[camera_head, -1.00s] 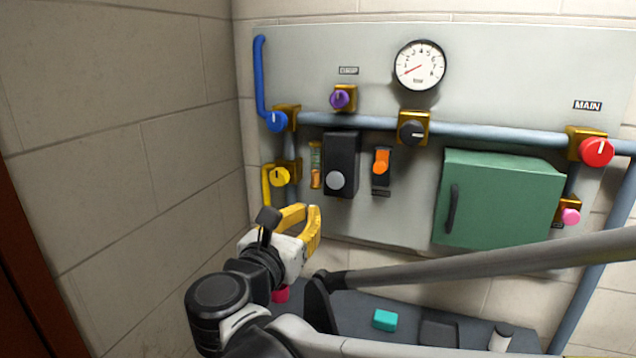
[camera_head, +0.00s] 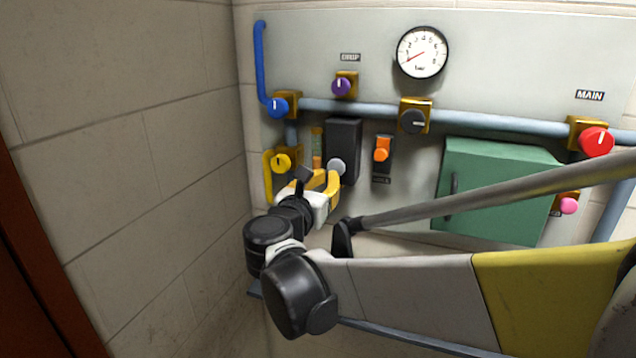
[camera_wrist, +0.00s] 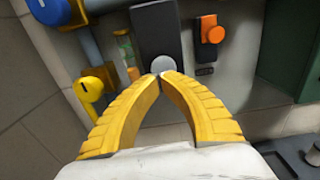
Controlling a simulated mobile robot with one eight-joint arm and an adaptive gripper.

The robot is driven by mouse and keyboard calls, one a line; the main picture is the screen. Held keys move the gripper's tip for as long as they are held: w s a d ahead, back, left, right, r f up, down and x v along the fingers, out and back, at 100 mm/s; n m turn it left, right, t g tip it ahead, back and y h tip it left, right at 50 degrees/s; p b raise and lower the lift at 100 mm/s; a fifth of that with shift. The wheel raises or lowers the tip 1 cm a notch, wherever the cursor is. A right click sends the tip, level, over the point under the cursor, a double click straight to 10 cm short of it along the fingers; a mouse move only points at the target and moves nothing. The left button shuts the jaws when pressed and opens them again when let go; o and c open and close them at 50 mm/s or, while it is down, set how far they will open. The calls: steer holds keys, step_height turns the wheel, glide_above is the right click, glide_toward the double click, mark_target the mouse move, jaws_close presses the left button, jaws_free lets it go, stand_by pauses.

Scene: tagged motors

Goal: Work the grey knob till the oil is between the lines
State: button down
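The grey knob (camera_head: 336,166) is on the lower front of a black box (camera_head: 343,140) on the wall panel; it also shows in the wrist view (camera_wrist: 163,64). Left of the box is a narrow upright oil glass (camera_head: 317,147), greenish above and amber lower down; in the wrist view (camera_wrist: 126,50) its lines are too small to read. My gripper (camera_head: 331,180) has its yellow fingertips just in front of and below the knob. In the wrist view the tips (camera_wrist: 160,75) nearly meet and overlap the knob's lower edge; I cannot tell whether they touch it.
A yellow knob (camera_head: 281,162) is left of my gripper, and an orange switch (camera_head: 382,150) is right of the black box. A green cabinet (camera_head: 500,190) stands out farther right. Blue, purple, black, red and pink knobs and a gauge (camera_head: 422,52) are around.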

mark_target(337, 166)
steer(key=x, duration=0.2)
steer(key=shift+w+d, duration=0.1)
steer(key=shift+w, duration=0.15)
